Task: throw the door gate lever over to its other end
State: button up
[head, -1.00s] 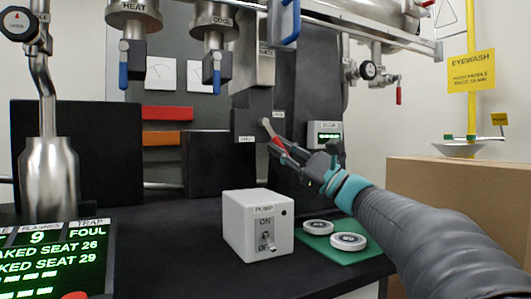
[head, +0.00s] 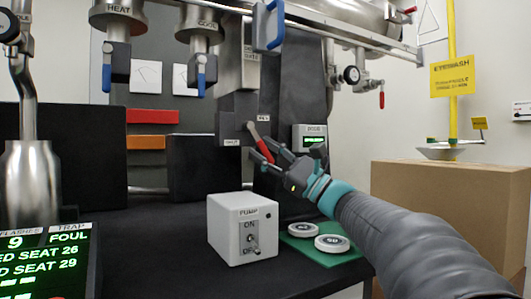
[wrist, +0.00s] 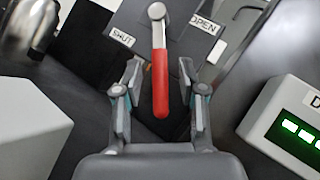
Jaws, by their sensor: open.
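The door gate lever (head: 265,150) has a bare metal arm and a red grip. It is mounted on a dark grey block (head: 238,107) and slants down to the right in the head view. In the wrist view the lever (wrist: 160,82) runs straight down the middle from its round pivot, between a SHUT label (wrist: 122,37) on the left and an OPEN label (wrist: 203,25) on the right. My gripper (head: 260,147) is open at the lever. In the wrist view its fingers stand on either side of the red grip, with visible gaps to both.
A white PUMP box (head: 242,229) and a green mat (head: 300,247) with two round weights stand below my arm. A small box with a green display (head: 310,140) is close to the right of the gripper. Blue-handled valves (head: 201,75) hang at upper left.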

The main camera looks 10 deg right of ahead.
jog(key=s+d+f, duration=0.1)
jog(key=s+d, duration=0.7)
jog(key=d, duration=0.4)
jog(key=shift+s+f, duration=0.25)
jog(key=shift+d+r, duration=0.1)
jog(key=shift+r, duration=0.05)
jog(key=c, duration=0.6)
jog(key=r, duration=0.1)
jog(key=r+n+p, duration=0.1)
jog(key=r, duration=0.1)
jog(key=shift+s+d+g, duration=0.2)
jog(key=shift+d+g, duration=0.2)
grip_shut()
notch_tip(320, 180, up, 4)
jog(key=s+a+n+g+h+p, duration=0.1)
jog(key=a+n+g+h+p, duration=0.1)
jog(key=n+g+h, duration=0.3)
jog(key=n+t+h+b, duration=0.15)
jog(key=n+h, duration=0.25)
jog(key=n, duration=0.4)
send_near(268, 151)
jog(key=x, duration=0.7)
jog(key=shift+w+b, duration=0.1)
jog(key=shift+b, duration=0.3)
